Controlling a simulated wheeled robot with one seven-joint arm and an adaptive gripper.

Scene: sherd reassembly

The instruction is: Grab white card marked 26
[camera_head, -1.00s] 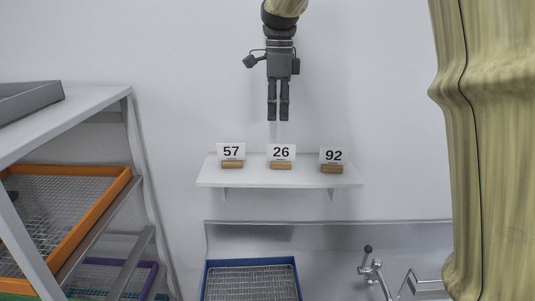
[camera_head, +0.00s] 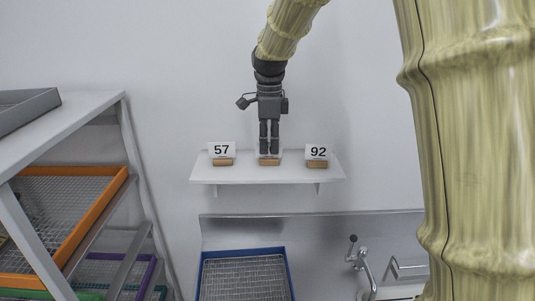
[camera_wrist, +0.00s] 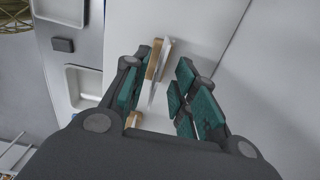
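The white card marked 26 stands in a wooden block (camera_head: 269,162) in the middle of the wall shelf (camera_head: 225,175). My gripper (camera_head: 269,150) hangs pointing down in front of it in the head view and hides its number. In the wrist view my gripper (camera_wrist: 165,68) is open, with green finger pads apart. A thin white card (camera_wrist: 157,82) shows nearly edge-on between the fingers, with a wooden block (camera_wrist: 152,62) beside it. I see no clear contact of the pads with the card.
Card 57 (camera_head: 221,150) stands left of my gripper and card 92 (camera_head: 317,152) right, both on wooden blocks. Below are a blue-rimmed mesh tray (camera_head: 245,275) and a tap (camera_head: 360,262). A rack with an orange-framed tray (camera_head: 122,180) stands at left.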

